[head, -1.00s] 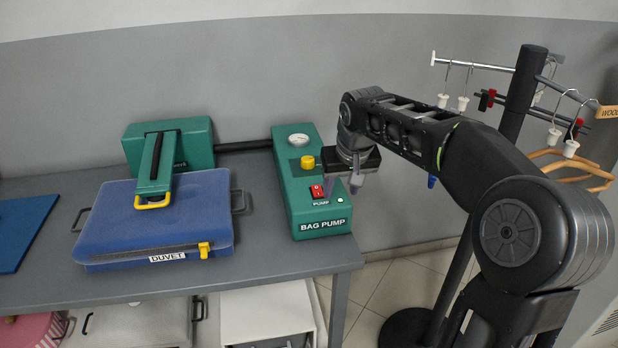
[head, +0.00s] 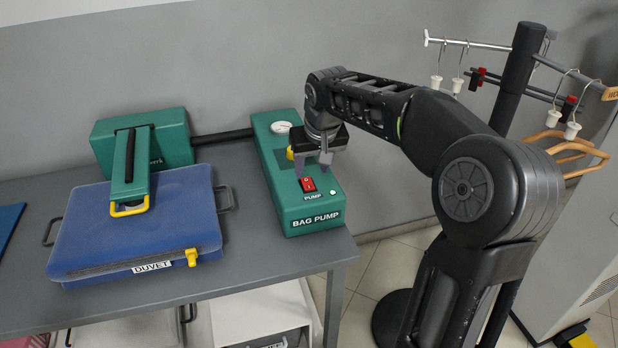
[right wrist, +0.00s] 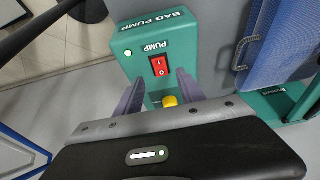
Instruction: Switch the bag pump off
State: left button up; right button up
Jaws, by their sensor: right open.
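The green bag pump (head: 312,213) stands on the grey table. Its red rocker switch (head: 308,184) is on top near the front, above the word PUMP, with a small lit green-white light (head: 333,191) beside it. The switch also shows in the right wrist view (right wrist: 160,66). My right gripper (head: 313,170) is open and empty above the pump, just behind the switch. In the right wrist view its two fingers (right wrist: 158,90) stand apart, with the switch beyond their tips and roughly between them. A yellow knob (right wrist: 169,101) sits between the fingers. My left gripper is not in view.
A blue duvet bag (head: 140,232) lies left of the pump under a green press with a yellow handle (head: 130,208). A black hose (head: 222,137) joins press and pump. A hanger rack (head: 515,80) stands at the right. Bare table lies in front.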

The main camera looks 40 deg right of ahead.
aim_at(308, 184)
jog(key=x, duration=0.6)
jog(key=shift+c, duration=0.4)
grip_shut()
